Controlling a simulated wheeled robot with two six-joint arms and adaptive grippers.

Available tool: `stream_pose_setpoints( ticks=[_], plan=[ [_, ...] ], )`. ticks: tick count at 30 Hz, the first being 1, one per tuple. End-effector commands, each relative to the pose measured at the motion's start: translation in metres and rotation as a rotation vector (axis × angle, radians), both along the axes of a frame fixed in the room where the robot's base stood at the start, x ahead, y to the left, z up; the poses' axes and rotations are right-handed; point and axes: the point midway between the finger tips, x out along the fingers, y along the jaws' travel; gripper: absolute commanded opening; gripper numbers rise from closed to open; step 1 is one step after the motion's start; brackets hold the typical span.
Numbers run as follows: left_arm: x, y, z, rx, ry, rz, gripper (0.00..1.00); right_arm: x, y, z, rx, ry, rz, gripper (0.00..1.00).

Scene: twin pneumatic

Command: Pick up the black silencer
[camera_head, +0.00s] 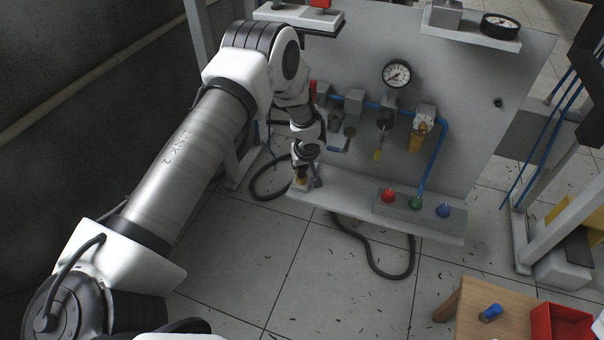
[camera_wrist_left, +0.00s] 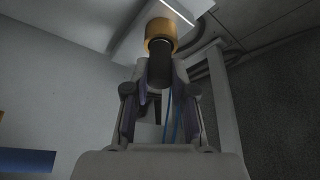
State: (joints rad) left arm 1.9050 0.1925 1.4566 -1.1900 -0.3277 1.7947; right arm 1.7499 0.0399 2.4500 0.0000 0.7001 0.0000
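A dark cylinder, which looks like the black silencer (camera_wrist_left: 160,68), stands between the fingers of my left gripper (camera_wrist_left: 160,78) in the left wrist view. A yellow-brass collar (camera_wrist_left: 161,33) is at its far end, against the white shelf. In the head view my left gripper (camera_head: 303,180) is low at the left end of the panel's lower shelf (camera_head: 335,197), and mostly covers the silencer. The fingers flank the dark cylinder closely; I cannot tell whether they press on it. My right gripper is not in view.
The upright grey panel (camera_head: 480,110) carries a gauge (camera_head: 397,73), valves and blue tubing beside my left arm. A box with red, green and blue buttons (camera_head: 415,206) sits on the lower shelf. A wooden table (camera_head: 470,310) with a red bin (camera_head: 562,322) stands lower right.

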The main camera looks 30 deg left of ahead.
Motion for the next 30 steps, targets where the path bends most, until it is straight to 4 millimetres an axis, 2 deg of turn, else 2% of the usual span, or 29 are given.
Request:
stream_pose_setpoints(
  ticks=[14, 22, 23, 26, 29, 30],
  plan=[
    [0.000, 0.000, 0.005, 0.000, 0.000, 0.000, 0.00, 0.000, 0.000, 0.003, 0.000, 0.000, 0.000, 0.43],
    [-0.001, -0.001, 0.042, 0.000, 0.000, -0.001, 0.00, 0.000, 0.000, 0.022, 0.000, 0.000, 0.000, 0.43],
    [-0.008, -0.004, 0.036, 0.001, 0.005, -0.003, 0.00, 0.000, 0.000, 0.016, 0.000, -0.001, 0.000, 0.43],
    [-0.026, -0.015, 0.037, 0.000, 0.004, -0.005, 0.00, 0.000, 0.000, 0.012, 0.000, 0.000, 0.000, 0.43],
    [-0.052, -0.029, 0.036, 0.000, 0.004, -0.007, 0.00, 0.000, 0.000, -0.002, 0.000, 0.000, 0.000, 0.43],
    [-0.065, -0.036, 0.034, 0.002, 0.005, -0.009, 0.00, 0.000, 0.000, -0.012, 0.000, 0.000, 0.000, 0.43]
  ],
)
